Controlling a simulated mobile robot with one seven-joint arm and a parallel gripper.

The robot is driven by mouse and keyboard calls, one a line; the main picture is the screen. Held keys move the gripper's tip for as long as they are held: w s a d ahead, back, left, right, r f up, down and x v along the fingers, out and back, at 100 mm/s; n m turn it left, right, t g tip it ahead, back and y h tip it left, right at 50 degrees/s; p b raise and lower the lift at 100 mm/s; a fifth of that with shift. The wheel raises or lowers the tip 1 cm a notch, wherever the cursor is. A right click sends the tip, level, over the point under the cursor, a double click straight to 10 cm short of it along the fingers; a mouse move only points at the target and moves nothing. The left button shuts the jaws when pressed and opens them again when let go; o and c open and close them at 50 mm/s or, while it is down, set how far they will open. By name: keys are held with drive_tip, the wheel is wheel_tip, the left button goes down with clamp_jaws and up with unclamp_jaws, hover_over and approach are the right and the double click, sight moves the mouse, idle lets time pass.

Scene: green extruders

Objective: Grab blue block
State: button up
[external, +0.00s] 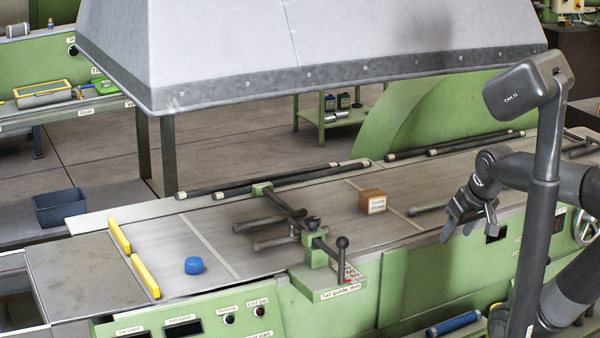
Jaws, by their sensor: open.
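A small blue block (194,266), rounded like a short cylinder, stands on the grey machine bed at the left, just right of two yellow bars. My gripper (458,222) hangs at the right, over the front edge of the bed, far from the blue block. It is open and nothing shows between its fingers. The fingers point down and to the left.
A brown box (373,201) lies on the bed between block and gripper. A tail guide with dark rods and a knobbed lever (341,255) crosses the bed there too. Yellow bars (145,276) flank the block's left. A grey hood (300,50) hangs above.

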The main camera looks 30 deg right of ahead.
drive_tip(key=o, duration=0.4)
drive_tip(key=w+a+r, duration=0.3)
drive_tip(key=w, duration=0.4)
drive_tip(key=w+a+r, duration=0.3)
drive_tip(key=w, duration=0.3)
drive_tip(key=n+g+y, duration=0.1)
drive_tip(key=n, duration=0.2)
hover_over(194, 261)
drive_tip(key=s, duration=0.4)
wheel_tip(194, 261, down, 14)
drive_tip(key=r, duration=0.1)
drive_tip(key=x, duration=0.7)
drive_tip(key=d+x, duration=0.1)
drive_tip(key=x, duration=0.2)
drive_tip(key=shift+w+a+f, duration=0.1)
drive_tip(key=shift+a+f, duration=0.05)
drive_tip(key=shift+f, duration=0.1)
